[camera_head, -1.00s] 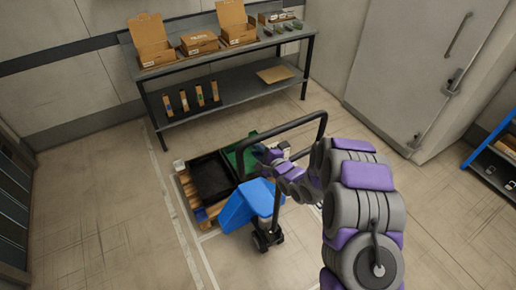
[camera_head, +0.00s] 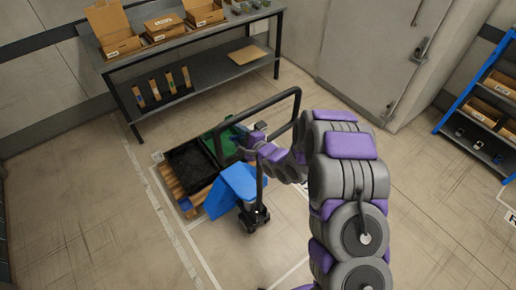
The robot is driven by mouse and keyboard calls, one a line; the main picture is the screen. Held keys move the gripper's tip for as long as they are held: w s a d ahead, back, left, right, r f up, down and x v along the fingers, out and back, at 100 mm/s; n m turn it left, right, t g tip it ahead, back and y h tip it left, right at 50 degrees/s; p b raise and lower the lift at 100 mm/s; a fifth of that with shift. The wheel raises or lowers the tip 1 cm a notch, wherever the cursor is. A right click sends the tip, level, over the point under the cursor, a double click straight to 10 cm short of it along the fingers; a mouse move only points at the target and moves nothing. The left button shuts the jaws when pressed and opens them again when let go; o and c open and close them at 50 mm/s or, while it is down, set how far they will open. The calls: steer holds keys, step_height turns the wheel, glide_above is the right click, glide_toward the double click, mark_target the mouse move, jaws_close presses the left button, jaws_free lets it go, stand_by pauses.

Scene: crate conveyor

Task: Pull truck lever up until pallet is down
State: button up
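The pallet truck stands at the middle of the floor, with a blue body (camera_head: 233,190) and a dark looped handle (camera_head: 285,100). Its lever is too small to make out. A wooden pallet (camera_head: 176,186) lies at the truck's forks, with a black crate (camera_head: 190,165) and a green crate (camera_head: 217,137) on it. I cannot tell whether the pallet rests on the floor. My gripper (camera_head: 248,136) is at the handle loop, partly hidden by my purple and grey arm. I cannot tell whether it touches the handle or holds the lever.
A dark two-level table (camera_head: 185,65) with open cardboard boxes (camera_head: 110,28) stands at the back wall. A blue shelf (camera_head: 470,105) stands at the far right. The floor at left and front is clear.

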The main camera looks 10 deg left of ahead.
steer(key=v, duration=1.5)
steer(key=shift+b, duration=0.35)
steer(key=shift+d, duration=0.1)
